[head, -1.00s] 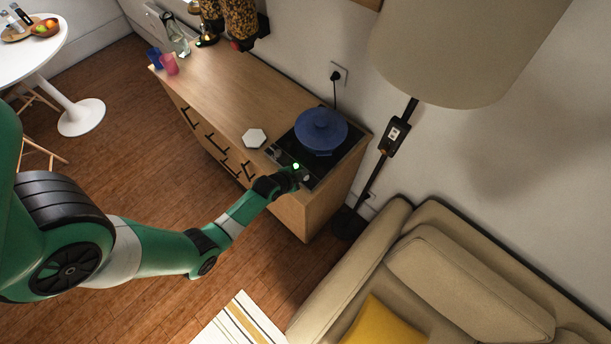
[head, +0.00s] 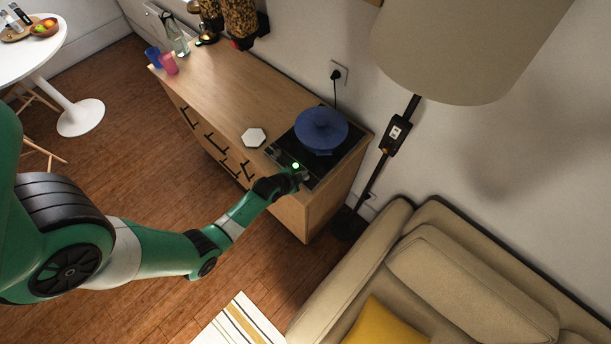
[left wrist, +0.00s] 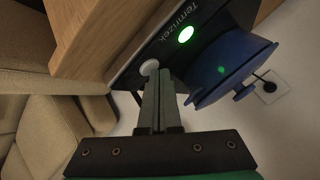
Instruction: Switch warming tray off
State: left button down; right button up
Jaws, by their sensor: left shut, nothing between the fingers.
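The black warming tray (head: 340,161) sits at the right end of the wooden cabinet with a blue lidded pot (head: 321,130) on it. Its round green light (head: 295,166) glows at the front edge, and the light (left wrist: 186,34) also shows in the left wrist view beside the lettering. A pale round knob (left wrist: 150,67) is on the tray's front, right at the fingertips. My left gripper (head: 302,178) is at the tray's front edge. In the left wrist view the gripper (left wrist: 156,76) is shut, with its fingertips at or against the knob. I cannot tell whether they touch. My right gripper is not in view.
A white hexagonal piece (head: 254,138) lies on the cabinet top (head: 222,95) left of the tray. Cups and a bottle stand at its far end. A floor lamp (head: 395,135) and a beige sofa (head: 450,270) are to the right.

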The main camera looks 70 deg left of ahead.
pick_arm(q)
jog(key=shift+r+p, duration=0.75)
jog(key=shift+p, duration=0.05)
notch_tip(320, 180, up, 6)
jog(key=p, duration=0.5)
jog(key=shift+p, duration=0.35)
